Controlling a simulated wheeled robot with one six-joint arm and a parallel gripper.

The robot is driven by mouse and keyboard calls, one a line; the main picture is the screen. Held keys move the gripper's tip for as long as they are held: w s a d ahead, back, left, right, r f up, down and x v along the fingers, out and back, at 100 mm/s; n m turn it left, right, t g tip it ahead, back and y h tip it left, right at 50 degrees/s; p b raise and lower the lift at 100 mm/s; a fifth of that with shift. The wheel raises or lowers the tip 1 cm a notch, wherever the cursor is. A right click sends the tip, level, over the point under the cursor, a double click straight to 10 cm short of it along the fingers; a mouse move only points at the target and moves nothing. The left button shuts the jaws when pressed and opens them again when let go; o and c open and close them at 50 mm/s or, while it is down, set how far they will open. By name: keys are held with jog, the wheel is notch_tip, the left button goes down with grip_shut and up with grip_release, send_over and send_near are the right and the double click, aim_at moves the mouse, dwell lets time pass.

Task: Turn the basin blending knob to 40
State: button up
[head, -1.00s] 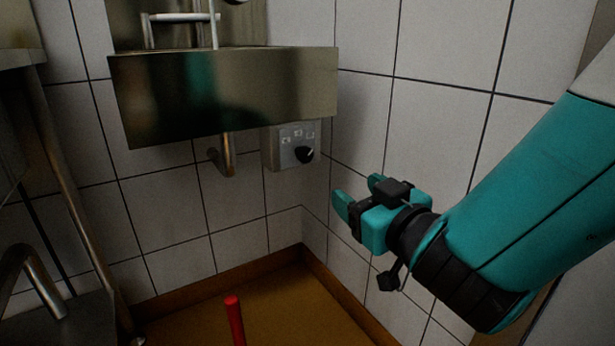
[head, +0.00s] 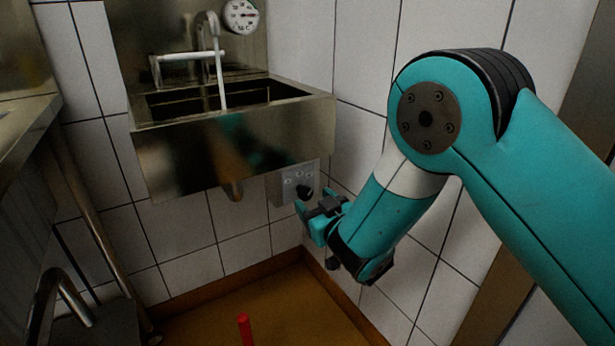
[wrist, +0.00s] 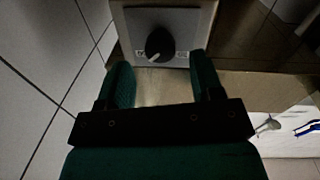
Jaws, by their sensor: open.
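The black blending knob (head: 305,192) sits on a grey metal box (head: 285,188) on the tiled wall, just under the basin. In the wrist view the knob (wrist: 160,43) shows a white pointer line toward its lower left, with small labels on both sides that are too small to read. My gripper (head: 301,212) is open and empty, close in front of the box. In the wrist view its two teal fingers (wrist: 158,80) stand apart, with the knob between and beyond their tips. They do not appear to touch it.
The steel basin (head: 240,150) overhangs the box, with a tap (head: 220,70) and a round dial gauge (head: 241,16) above. The right-hand tiled wall (head: 365,130) is close to my arm. A red post (head: 245,330) rises from the brown floor.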

aim_at(307, 195)
jog(key=shift+p+x, duration=1.25)
jog(key=shift+x, duration=0.55)
jog(key=c, duration=0.9)
